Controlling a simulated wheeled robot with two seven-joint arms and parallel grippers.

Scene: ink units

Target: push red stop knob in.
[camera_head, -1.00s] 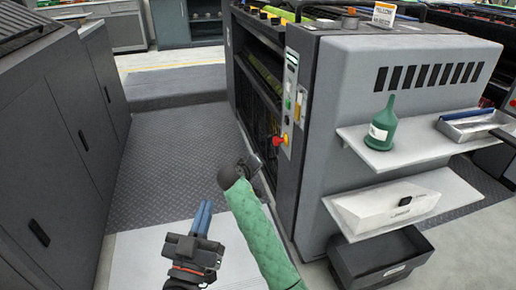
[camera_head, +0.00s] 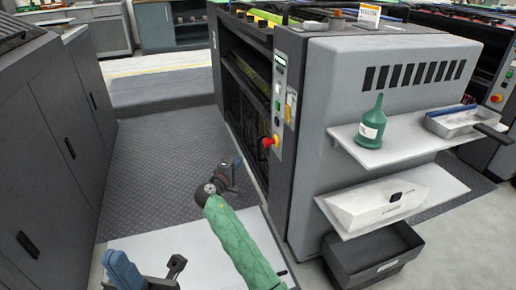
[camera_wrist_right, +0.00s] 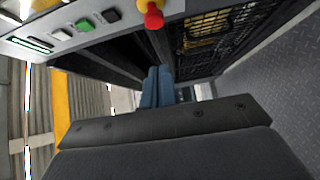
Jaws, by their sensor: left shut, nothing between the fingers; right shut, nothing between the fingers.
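The red stop knob (camera_head: 268,142) sits on a yellow base on the control panel at the near corner of the grey press. It stands out from the panel. In the right wrist view the red knob (camera_wrist_right: 153,16) is at the top, beyond the blue fingertips. My right gripper (camera_head: 237,163) is shut and empty, left of and slightly below the knob in the head view, apart from it. Its blue fingers (camera_wrist_right: 157,86) lie together in the wrist view. My left gripper (camera_head: 120,268) is shut and empty at the bottom left, far from the knob.
A green button (camera_wrist_right: 85,25) and other buttons line the same panel. The press (camera_head: 390,75) carries a shelf (camera_head: 400,147) with a green bottle (camera_head: 371,124). Grey cabinets (camera_head: 45,150) stand at the left. The floor aisle (camera_head: 160,160) between is clear.

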